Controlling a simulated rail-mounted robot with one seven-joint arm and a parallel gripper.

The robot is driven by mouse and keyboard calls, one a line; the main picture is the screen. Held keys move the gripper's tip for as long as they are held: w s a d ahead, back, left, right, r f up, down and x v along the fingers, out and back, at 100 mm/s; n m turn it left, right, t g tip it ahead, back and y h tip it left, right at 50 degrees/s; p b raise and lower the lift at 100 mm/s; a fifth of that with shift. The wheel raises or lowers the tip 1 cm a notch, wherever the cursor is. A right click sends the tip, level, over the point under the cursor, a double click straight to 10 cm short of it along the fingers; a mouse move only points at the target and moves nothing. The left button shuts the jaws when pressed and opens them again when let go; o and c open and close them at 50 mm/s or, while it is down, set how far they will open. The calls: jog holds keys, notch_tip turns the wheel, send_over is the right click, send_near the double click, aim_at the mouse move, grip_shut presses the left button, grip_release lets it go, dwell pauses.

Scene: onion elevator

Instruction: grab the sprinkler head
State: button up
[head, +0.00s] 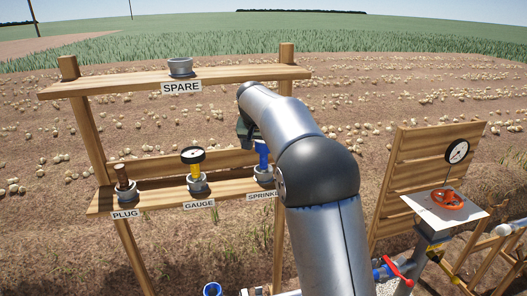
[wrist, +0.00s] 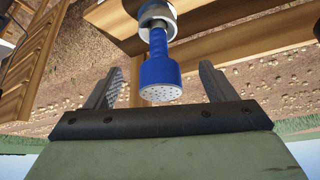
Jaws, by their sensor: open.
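The blue sprinkler head (head: 262,154) stands in a grey cup (head: 264,174) at the right end of the lower shelf, above a partly hidden "SPRINKLER" label. In the wrist view, the sprinkler head (wrist: 160,75) shows its white perforated face toward the gripper. My gripper (wrist: 160,85) is open, with one finger on each side of the sprinkler head and visible gaps between. It is not closed on it. In the head view my arm hides most of the gripper.
The lower shelf (head: 160,198) also holds a brown plug (head: 122,177) and a yellow gauge (head: 193,167) in cups. An empty spare cup (head: 180,67) sits on the upper shelf (head: 130,80). A panel with a dial (head: 457,152) and an orange handwheel (head: 448,199) stand right.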

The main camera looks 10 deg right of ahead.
aim_at(263, 152)
jog(key=shift+x, duration=1.25)
jog(key=w+f+p, duration=0.1)
jog(key=w+d+f+p, duration=0.1)
jog(key=w, duration=0.1)
jog(key=shift+d+f, duration=0.25)
jog(key=shift+f, duration=0.15)
jog(key=shift+w+f, duration=0.2)
jog(key=shift+f, duration=0.25)
jog(key=shift+r, duration=0.1)
jog(key=c, duration=1.2)
